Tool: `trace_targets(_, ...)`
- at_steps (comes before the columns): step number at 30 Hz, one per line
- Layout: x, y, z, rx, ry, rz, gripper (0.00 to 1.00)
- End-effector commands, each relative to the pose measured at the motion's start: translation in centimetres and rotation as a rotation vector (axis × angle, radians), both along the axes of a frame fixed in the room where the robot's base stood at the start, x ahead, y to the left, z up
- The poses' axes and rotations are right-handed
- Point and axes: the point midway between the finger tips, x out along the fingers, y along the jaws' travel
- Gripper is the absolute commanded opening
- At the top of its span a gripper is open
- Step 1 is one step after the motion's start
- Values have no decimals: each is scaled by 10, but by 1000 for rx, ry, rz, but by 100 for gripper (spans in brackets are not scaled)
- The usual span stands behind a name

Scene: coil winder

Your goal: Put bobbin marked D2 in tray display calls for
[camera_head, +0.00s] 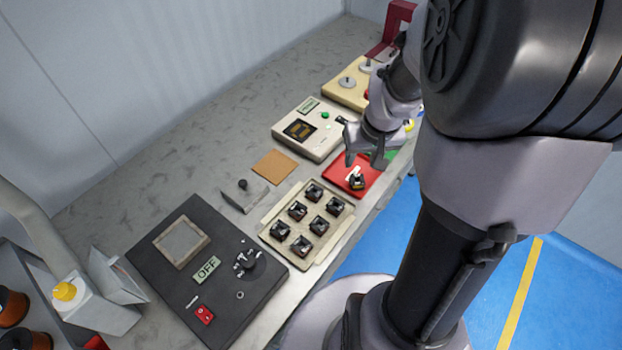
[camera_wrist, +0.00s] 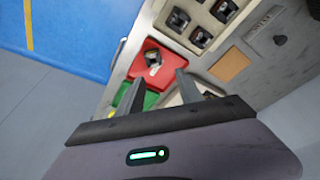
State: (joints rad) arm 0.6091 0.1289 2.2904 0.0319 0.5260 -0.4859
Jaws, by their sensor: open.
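A dark bobbin (camera_head: 357,182) with a white patch beside it lies in the red tray (camera_head: 374,178). The wrist view also shows this bobbin (camera_wrist: 152,57) on the red tray (camera_wrist: 165,75). Its marking is not readable. My gripper (camera_head: 364,159) is open and empty, over the far side of the red tray, apart from the bobbin. In the wrist view my fingers (camera_wrist: 158,92) stand apart with the green tray (camera_wrist: 150,100) partly showing between them. The display (camera_head: 299,130) on a beige box has a lit amber character that I cannot read clearly.
A beige rack (camera_head: 264,226) holds several dark bobbins (camera_head: 319,225). A brown pad (camera_head: 275,166), a small grey plate with a knob (camera_head: 245,197) and a black panel reading OFF (camera_head: 180,285) lie nearby. A winder with a red bracket (camera_head: 398,22) stands behind my arm.

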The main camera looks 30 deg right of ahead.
Motion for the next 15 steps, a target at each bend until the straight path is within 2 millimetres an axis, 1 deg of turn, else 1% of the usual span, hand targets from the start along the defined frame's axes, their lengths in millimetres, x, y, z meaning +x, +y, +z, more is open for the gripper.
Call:
trace_targets(1, 4, 22, 21, 1, -32, 12, 43)
trace_targets(2, 5, 42, 36, 9, -54, 16, 43)
trace_targets(3, 3, 71, 57, 25, -88, 23, 43)
trace_targets(4, -2, 95, 72, 41, -112, 27, 43)
trace_targets(5, -8, 117, 86, 60, -134, 31, 43)
trace_targets(6, -20, 145, 101, 89, -161, 37, 43)
trace_targets(8, -39, 180, 118, 133, -196, 45, 43)
trace_targets(9, -53, 199, 126, 163, -214, 51, 43)
trace_targets(12, -81, 229, 137, 222, -239, 59, 43)
trace_targets(15, -95, 242, 141, 252, -250, 63, 43)
